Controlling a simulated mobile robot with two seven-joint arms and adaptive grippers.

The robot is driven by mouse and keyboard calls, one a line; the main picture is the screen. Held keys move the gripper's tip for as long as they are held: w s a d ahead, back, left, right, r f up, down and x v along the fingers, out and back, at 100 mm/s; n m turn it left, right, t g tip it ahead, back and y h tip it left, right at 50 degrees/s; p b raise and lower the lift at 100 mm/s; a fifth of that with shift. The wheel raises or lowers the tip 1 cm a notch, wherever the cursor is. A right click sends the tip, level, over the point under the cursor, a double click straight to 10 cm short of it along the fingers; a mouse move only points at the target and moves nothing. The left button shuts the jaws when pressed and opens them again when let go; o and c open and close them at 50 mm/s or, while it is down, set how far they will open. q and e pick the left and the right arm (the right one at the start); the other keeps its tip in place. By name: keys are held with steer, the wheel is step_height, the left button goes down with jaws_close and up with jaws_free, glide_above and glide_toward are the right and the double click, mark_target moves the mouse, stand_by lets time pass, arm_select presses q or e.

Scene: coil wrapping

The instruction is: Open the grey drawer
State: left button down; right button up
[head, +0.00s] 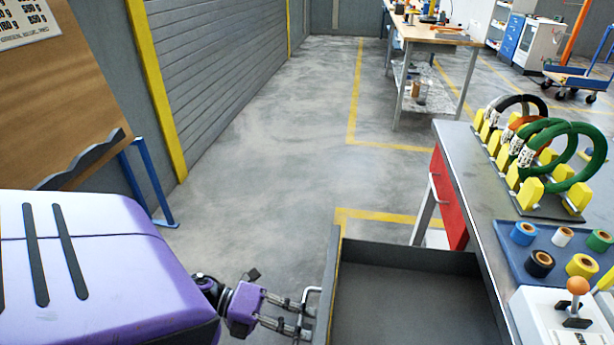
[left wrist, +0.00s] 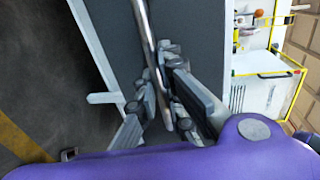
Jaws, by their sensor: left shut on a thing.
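The grey drawer (head: 400,258) stands pulled out to the left of the workbench, and its empty inside shows. Its front panel (left wrist: 112,40) fills the upper middle of the left wrist view. The metal handle (head: 312,292) is on the drawer's front; it also shows in the left wrist view as a bar (left wrist: 147,40). My left gripper (head: 303,325) is shut on the handle; in the left wrist view its fingers (left wrist: 160,92) sit on both sides of the bar. The lower part of the drawer is cut off in the head view. My right gripper is not in view.
The workbench (head: 455,160) bears a rack with green, orange and black coils (head: 545,150) and a blue tray (head: 510,252) of tape rolls. A red drawer front (head: 448,200) is beyond the grey drawer. Floor (head: 270,180) lies clear ahead.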

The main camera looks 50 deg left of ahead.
arm_select(q)
steer(key=c, duration=1.8)
jaws_free()
steer(key=shift+c, duration=0.2)
steer(key=v, duration=1.2)
